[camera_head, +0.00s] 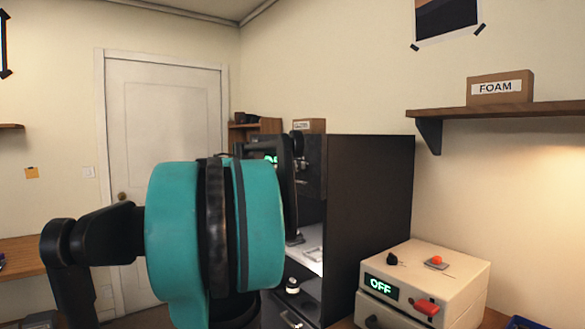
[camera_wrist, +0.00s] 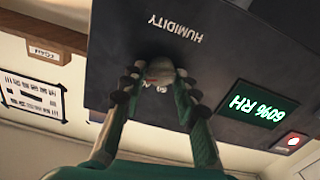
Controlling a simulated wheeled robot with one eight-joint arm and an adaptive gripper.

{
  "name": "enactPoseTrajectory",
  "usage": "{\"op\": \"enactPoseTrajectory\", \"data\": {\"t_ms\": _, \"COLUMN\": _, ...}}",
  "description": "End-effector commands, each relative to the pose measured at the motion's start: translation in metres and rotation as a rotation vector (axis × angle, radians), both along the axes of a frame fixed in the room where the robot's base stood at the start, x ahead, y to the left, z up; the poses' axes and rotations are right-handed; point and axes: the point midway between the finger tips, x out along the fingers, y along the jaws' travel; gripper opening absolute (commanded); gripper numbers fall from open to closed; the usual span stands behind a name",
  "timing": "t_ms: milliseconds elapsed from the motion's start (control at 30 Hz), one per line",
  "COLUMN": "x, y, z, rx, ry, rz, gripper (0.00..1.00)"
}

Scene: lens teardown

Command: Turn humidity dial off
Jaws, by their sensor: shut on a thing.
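The humidity dial (camera_wrist: 160,68) is a small grey knob on a dark panel (camera_wrist: 225,60), under the upside-down word HUMIDITY in the wrist view. My gripper (camera_wrist: 158,82) has one finger on each side of the dial and is shut on it. A green display (camera_wrist: 258,104) beside it reads 60% RH, also upside down. The dial's pointer mark cannot be made out.
A red-lit button (camera_wrist: 291,141) is near the display. In the head view, a cream box (camera_head: 455,268) with a green OFF display (camera_head: 380,285) and red controls stands right of a dark upright panel (camera_head: 370,215). A FOAM box (camera_head: 499,90) sits on a wall shelf (camera_head: 480,112).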

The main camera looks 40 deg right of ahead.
Motion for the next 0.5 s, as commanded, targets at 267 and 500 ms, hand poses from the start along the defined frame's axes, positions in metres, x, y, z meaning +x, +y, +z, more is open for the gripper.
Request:
{"op": "enactPoseTrajectory", "data": {"t_ms": 267, "x": 0.0003, "y": 0.0001, "z": 0.0, "rx": 0.005, "ry": 0.042, "rz": 0.0, "gripper": 0.01}}
{"op": "enactPoseTrajectory", "data": {"t_ms": 500, "x": 0.0009, "y": 0.0, "z": -0.0001, "rx": 0.02, "ry": 0.182, "rz": 0.0, "gripper": 0.01}}
